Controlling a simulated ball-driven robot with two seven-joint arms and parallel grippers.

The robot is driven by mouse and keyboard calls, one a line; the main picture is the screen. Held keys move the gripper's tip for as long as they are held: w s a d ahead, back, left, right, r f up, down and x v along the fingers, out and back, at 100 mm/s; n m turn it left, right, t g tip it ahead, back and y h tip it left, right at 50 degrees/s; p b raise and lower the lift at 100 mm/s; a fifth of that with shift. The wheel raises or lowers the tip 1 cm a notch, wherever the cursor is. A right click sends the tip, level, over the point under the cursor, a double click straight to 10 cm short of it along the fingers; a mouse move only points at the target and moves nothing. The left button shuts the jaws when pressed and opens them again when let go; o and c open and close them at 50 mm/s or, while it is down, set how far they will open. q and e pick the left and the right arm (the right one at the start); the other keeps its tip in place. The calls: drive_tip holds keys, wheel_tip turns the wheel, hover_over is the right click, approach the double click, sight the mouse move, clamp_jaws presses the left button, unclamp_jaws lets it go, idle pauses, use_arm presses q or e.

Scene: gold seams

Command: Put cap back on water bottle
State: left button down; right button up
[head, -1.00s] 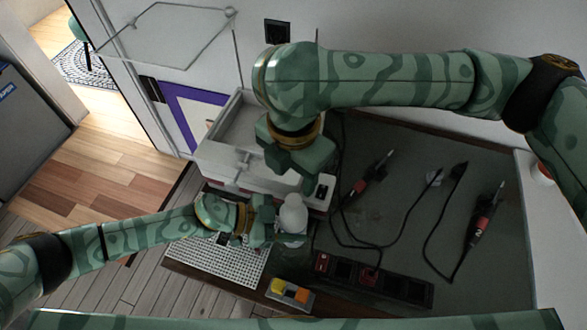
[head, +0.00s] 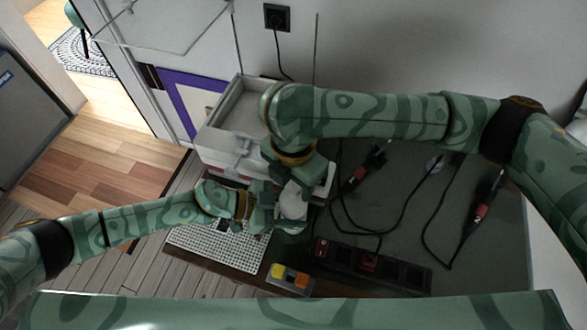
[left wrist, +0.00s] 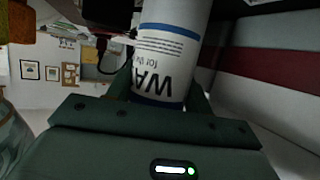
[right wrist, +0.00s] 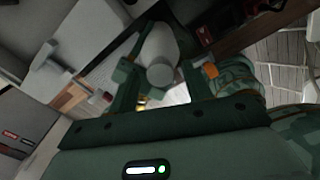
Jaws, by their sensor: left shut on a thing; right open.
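The white water bottle (head: 292,206) stands over the left part of the dark table in the head view. My left gripper (head: 276,212) is shut on its body. In the left wrist view the bottle (left wrist: 172,45) shows a blue band and printed lettering between the fingers. My right gripper (head: 297,184) is above the bottle. In the right wrist view its open fingers (right wrist: 160,90) lie on either side of the bottle's pale round top (right wrist: 160,74). I cannot tell whether that top is the cap or the bare neck. No separate cap is visible.
A white drawer-like box (head: 225,140) stands behind the bottle. A white perforated board (head: 215,246) lies in front at left. A yellow and orange block (head: 290,277), a power strip (head: 372,266) and cabled red-and-black tools (head: 480,208) are on the table.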

drive_tip(key=shift+f, duration=0.1)
drive_tip(key=c, duration=1)
drive_tip(key=shift+m, duration=0.8)
drive_tip(key=shift+c, duration=0.2)
drive_tip(key=o, duration=1.2)
drive_tip(key=shift+c, duration=0.2)
wheel_tip(320, 180, up, 12)
use_arm(q)
drive_tip(key=c, duration=0.5)
unclamp_jaws()
